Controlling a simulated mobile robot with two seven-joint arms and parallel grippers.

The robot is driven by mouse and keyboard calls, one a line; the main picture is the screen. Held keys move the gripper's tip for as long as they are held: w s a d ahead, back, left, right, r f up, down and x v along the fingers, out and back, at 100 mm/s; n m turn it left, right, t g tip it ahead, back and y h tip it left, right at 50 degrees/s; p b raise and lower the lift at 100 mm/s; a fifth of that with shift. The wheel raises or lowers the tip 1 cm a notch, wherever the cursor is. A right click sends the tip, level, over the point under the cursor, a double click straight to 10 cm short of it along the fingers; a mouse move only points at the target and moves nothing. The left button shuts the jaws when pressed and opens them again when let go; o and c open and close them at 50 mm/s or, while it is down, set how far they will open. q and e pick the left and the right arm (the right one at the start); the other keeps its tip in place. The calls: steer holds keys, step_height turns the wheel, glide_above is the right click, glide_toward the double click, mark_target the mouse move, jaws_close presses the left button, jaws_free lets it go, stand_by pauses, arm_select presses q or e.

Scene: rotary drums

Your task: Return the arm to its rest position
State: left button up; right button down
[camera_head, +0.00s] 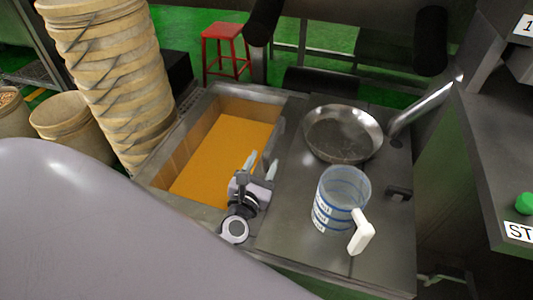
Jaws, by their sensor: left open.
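My left gripper (261,167) is in the middle of the head view, over the right side of a sink-like basin of orange material. Its two pale fingers point away from me and stand apart, with nothing seen between them. A large smooth lilac-grey link of my own arm fills the lower left and hides part of the scene. My right gripper is not in view.
The metal basin (188,118) adjoins a steel counter (287,228). On the counter stand a metal pan (343,133) and a clear measuring jug (338,200) with a white handle. Stacked baskets (115,75) rise at left. A red stool (225,47) stands behind.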

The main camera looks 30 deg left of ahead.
arm_select(q)
steer(key=shift+v, duration=0.85)
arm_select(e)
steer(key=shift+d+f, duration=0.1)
